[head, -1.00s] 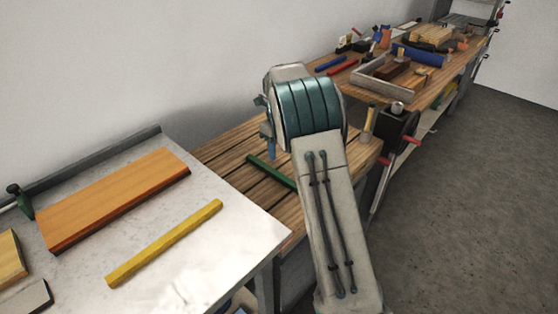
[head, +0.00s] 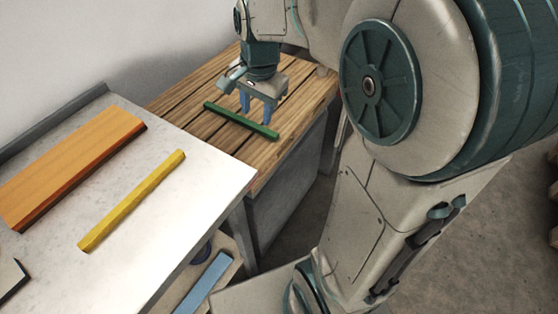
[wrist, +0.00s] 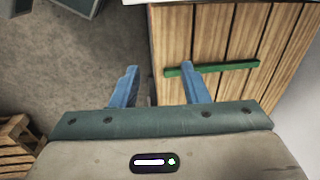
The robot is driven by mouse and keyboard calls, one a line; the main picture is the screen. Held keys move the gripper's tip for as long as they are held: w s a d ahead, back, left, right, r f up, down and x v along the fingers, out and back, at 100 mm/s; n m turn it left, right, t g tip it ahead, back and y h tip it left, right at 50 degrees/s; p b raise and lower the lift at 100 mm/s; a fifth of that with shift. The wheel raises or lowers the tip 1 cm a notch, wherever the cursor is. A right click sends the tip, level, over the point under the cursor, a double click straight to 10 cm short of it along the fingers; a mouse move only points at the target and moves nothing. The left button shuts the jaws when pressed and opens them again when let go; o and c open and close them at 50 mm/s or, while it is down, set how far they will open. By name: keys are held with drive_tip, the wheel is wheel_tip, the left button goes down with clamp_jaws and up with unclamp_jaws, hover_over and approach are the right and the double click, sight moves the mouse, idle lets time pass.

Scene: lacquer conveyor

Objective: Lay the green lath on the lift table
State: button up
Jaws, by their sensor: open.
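The green lath (head: 240,120) lies on a slatted wooden table (head: 195,125), across its boards. My gripper (head: 257,108) is open, pointing down above the lath near its middle in the head view. In the wrist view the lath (wrist: 225,69) runs left to right. The right finger of my gripper (wrist: 160,68) overlaps its left part, while the left finger shows against the floor. The jaw gap lies roughly along the lath. I see no grip on it, and the height between fingertips and lath is unclear. I cannot tell which table is the lift table.
A pale table (head: 190,190) stands in front, holding an orange board (head: 70,165) and a yellow lath (head: 135,198). A blue bar (head: 205,283) lies on a lower shelf. A wooden crate (wrist: 15,140) stands on the floor in the wrist view.

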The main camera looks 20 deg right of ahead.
drive_tip(key=s+f+n, duration=0.3)
drive_tip(key=s+n, duration=0.7)
drive_tip(key=s, duration=0.3)
drive_tip(key=shift+s+t, duration=0.3)
drive_tip(key=shift+t, duration=0.1)
wheel_tip(320, 180, up, 7)
drive_tip(key=p, duration=0.6)
drive_tip(key=shift+f+t+h, duration=0.2)
drive_tip(key=shift+t+h, duration=0.1)
drive_tip(key=shift+d, duration=0.1)
drive_tip(key=shift+d, duration=0.1)
drive_tip(key=shift+c, duration=0.5)
